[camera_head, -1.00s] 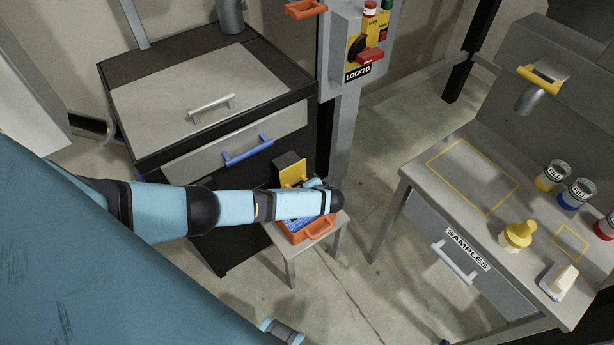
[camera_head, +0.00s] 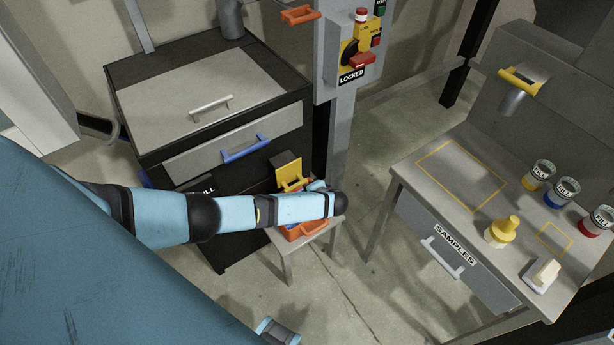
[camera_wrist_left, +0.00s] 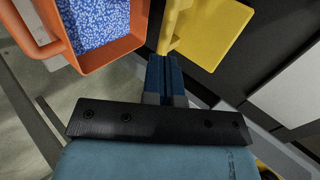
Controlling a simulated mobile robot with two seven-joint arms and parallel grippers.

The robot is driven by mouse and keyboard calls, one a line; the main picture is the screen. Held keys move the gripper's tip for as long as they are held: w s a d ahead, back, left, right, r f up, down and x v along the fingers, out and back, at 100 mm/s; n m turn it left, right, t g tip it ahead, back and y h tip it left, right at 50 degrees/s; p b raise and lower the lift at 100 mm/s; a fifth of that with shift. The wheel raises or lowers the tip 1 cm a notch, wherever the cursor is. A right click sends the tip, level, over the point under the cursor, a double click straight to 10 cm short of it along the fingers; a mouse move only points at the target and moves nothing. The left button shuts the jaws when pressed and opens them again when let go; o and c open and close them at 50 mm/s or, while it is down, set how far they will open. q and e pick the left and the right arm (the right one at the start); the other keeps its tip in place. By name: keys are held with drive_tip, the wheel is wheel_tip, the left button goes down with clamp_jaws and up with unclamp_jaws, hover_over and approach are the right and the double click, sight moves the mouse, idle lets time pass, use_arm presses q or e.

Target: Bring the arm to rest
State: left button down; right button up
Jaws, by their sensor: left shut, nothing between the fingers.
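My left arm comes in from the left in the head view and ends over a small grey stand (camera_head: 290,262). My left gripper is mostly hidden behind its last link there. In the left wrist view the left gripper (camera_wrist_left: 166,68) is shut and empty, its blue fingers together. They point between an orange tray (camera_wrist_left: 122,52) of blue-and-white pellets (camera_wrist_left: 95,20) and a yellow plate with a handle (camera_wrist_left: 215,30). In the head view the orange tray (camera_head: 306,232) sits on the stand, partly covered by my arm. The yellow plate (camera_head: 290,173) is just behind it.
A black cabinet with a blue-handled drawer (camera_head: 245,149) stands behind the arm. A grey post carries a yellow switch box marked LOCKED (camera_head: 354,52). At right, a grey bench (camera_head: 420,170) holds paint-like cups, a yellow bottle (camera_head: 502,232) and a white-topped block. Open floor lies between stand and bench.

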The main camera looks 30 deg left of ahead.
use_arm(q)
drive_tip(key=v, duration=0.8)
drive_tip(key=shift+d+f+p, duration=0.2)
drive_tip(key=shift+f+p, duration=0.15)
drive_tip(key=shift+s, duration=0.15)
drive_tip(key=s+d+r+m+t+h+p, duration=0.1)
drive_tip(key=s+d+r+h+p, duration=0.1)
drive_tip(key=s+d+h+p, duration=0.85)
drive_tip(key=s+a+r+n+t+h, duration=0.2)
drive_tip(key=s+r+t, duration=0.4)
drive_tip(key=s+r, duration=0.7)
wheel_tip(320, 180, up, 4)
drive_tip(key=shift+s+a+r+b, duration=0.15)
drive_tip(key=shift+s+a+b, duration=0.15)
drive_tip(key=shift+s+a, duration=0.1)
